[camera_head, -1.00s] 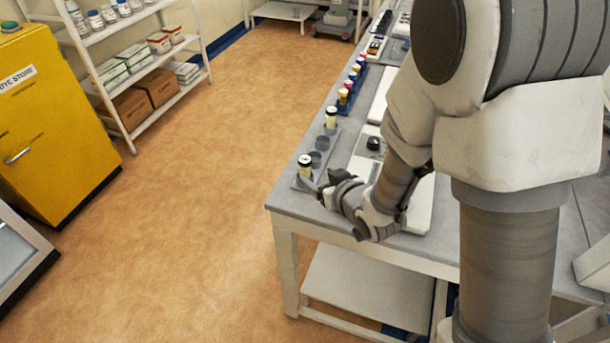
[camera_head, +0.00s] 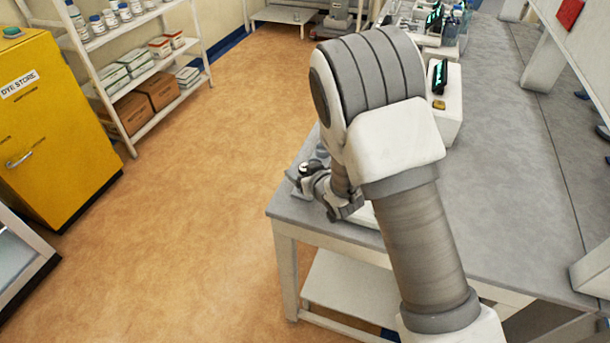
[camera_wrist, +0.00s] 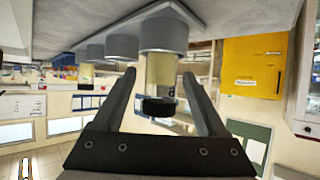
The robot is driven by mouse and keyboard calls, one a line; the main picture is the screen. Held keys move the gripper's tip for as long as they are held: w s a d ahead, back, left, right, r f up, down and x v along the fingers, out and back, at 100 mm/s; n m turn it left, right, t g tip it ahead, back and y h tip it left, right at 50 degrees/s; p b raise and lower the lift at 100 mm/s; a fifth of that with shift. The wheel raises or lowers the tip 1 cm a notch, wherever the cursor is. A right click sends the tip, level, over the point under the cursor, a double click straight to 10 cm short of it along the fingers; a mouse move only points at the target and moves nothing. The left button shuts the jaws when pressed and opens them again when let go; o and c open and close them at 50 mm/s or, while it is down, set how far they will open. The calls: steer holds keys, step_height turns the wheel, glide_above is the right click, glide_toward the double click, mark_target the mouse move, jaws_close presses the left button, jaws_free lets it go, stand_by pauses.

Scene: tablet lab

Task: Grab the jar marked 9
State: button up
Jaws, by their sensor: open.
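In the wrist view, which is upside down, a pale yellow jar (camera_wrist: 161,72) with a black lid sits in a grey round holder (camera_wrist: 164,34). My gripper (camera_wrist: 159,76) is open, with one finger on each side of the jar. I see gaps between the fingers and the jar. In the head view my gripper (camera_head: 306,180) is at the near left corner of the bench, with the jar's small top (camera_head: 303,168) just showing. My arm hides most of the rack there.
More grey holders (camera_wrist: 122,46) run in a row beside the jar, and another pale jar (camera_wrist: 86,82) shows farther along. The grey bench (camera_head: 500,150) is clear at right. A yellow dye cabinet (camera_head: 50,120) and a shelf rack (camera_head: 135,145) stand across the floor at left.

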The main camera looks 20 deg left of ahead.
steer(key=shift+w+a+f, duration=0.35)
steer(key=shift+w, duration=0.1)
jaws_close()
stand_by(0.3)
